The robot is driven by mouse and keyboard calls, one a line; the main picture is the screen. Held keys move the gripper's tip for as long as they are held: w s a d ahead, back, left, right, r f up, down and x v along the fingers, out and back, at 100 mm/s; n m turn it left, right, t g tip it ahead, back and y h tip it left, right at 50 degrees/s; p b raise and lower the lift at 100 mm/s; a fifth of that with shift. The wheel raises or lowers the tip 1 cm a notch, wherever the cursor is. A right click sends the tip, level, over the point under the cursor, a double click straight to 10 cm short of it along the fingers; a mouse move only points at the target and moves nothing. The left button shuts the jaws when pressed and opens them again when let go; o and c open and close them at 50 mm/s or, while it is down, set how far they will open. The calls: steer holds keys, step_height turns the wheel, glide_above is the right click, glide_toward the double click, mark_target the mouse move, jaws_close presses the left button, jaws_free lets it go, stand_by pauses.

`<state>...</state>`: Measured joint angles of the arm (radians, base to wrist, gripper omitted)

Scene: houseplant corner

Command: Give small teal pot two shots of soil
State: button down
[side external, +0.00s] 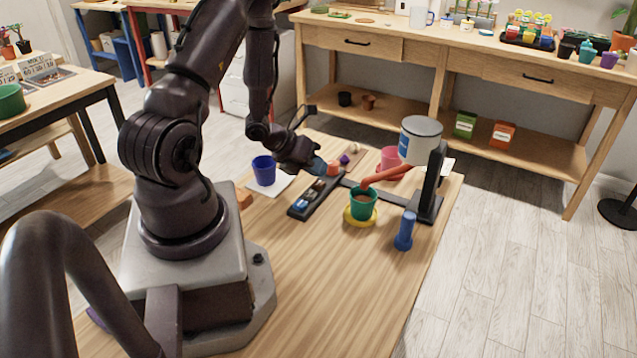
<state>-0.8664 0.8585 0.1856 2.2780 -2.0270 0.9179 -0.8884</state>
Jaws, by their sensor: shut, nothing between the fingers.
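The small teal pot (362,208) stands upright on a yellow saucer (348,219), with brown soil visible inside it. A dispenser with a grey drum (421,128) on a black stand (431,190) is beside it, and its red spout (385,176) slopes down to just over the pot. A long black panel (301,210) with blue and pale parts lies left of the pot. A red-orange knob-like part (333,168) is at its far end. My gripper (319,167) is shut and empty, close beside that part; I cannot tell whether they touch.
A blue pot (264,171) stands on a white sheet at the left. A pink pot (391,158) is behind the spout, and a blue upright object (404,231) stands right of the teal pot. The front of the wooden table (330,290) is clear.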

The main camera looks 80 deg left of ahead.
mark_target(317, 182)
steer(key=shift+r, duration=0.15)
steer(key=shift+r, duration=2.4)
steer(key=shift+d+m, duration=0.1)
steer(key=shift+m, duration=0.3)
steer(key=s+d+r+n+g, duration=0.1)
steer(key=s+d+r+n, duration=0.2)
steer(key=d+r+n, duration=0.8)
steer(key=s+d+r+n+g, duration=0.2)
steer(key=s+d+r+n, duration=0.1)
steer(key=d+r+n, duration=0.9)
step_height(317, 182, up, 2)
steer(key=n, duration=0.5)
steer(key=shift+s+g, duration=0.15)
steer(key=shift+g, duration=0.15)
